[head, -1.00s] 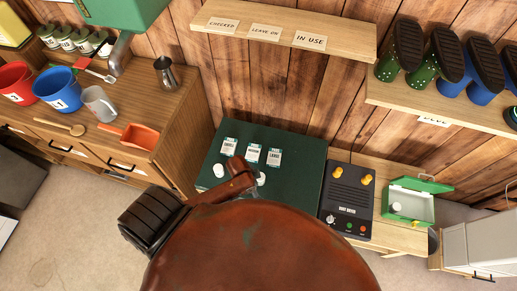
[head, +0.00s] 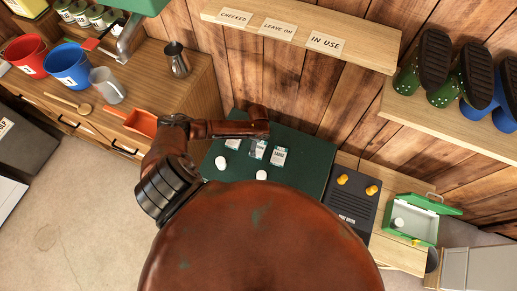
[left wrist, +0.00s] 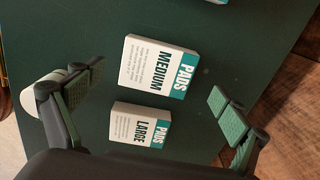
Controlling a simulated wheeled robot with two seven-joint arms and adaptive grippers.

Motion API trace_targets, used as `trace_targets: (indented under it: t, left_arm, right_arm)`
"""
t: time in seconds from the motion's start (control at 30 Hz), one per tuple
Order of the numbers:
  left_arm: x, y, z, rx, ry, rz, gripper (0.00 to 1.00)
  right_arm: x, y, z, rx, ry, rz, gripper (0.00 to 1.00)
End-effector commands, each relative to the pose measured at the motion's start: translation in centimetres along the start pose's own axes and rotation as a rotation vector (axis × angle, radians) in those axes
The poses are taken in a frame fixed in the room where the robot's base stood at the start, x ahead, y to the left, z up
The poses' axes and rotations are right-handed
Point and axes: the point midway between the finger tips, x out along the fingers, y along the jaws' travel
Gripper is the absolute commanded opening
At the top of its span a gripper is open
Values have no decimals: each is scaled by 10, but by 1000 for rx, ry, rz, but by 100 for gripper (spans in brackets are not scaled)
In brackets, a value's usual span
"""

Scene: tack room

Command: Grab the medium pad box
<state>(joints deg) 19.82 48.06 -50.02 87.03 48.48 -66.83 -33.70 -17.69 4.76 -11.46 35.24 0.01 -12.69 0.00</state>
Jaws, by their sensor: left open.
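The medium pad box (left wrist: 153,66) is a white and teal box marked "PADS MEDIUM", lying flat on the dark green surface (head: 304,178). In the head view it is the middle one (head: 258,150) of three pad boxes, partly covered by my arm. The large pad box (left wrist: 140,126) lies beside it, nearer my wrist, and also shows in the head view (head: 279,157). My left gripper (left wrist: 156,88) is open and empty above them, its fingers apart on either side of the medium box's near part. It touches no box that I can see. My right gripper is out of view.
The small pad box (head: 233,144) is left of the medium one. Two white round objects (head: 221,162) (head: 261,175) stand in front of the boxes. A black device (head: 350,200) with yellow knobs and an open green case (head: 412,218) are to the right.

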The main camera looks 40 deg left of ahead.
Motion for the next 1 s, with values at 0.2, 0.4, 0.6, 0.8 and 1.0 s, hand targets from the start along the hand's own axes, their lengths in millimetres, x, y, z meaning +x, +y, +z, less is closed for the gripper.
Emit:
trace_targets:
  t: [0.2, 0.4, 0.6, 0.8, 1.0]
  left_arm:
    - [34, 3, -2, -2, 0, 2, 93]
    - [41, 3, 0, -3, 0, 0, 93]
    - [41, 3, 0, -4, 0, 1, 89]
    - [40, 4, 0, -4, 0, 1, 75]
    - [40, 4, 0, -5, 0, 1, 61]
  right_arm:
    - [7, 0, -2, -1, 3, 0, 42]
    - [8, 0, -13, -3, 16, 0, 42]
    - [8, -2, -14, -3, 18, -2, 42]
    - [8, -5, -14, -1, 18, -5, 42]
    - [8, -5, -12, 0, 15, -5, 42]
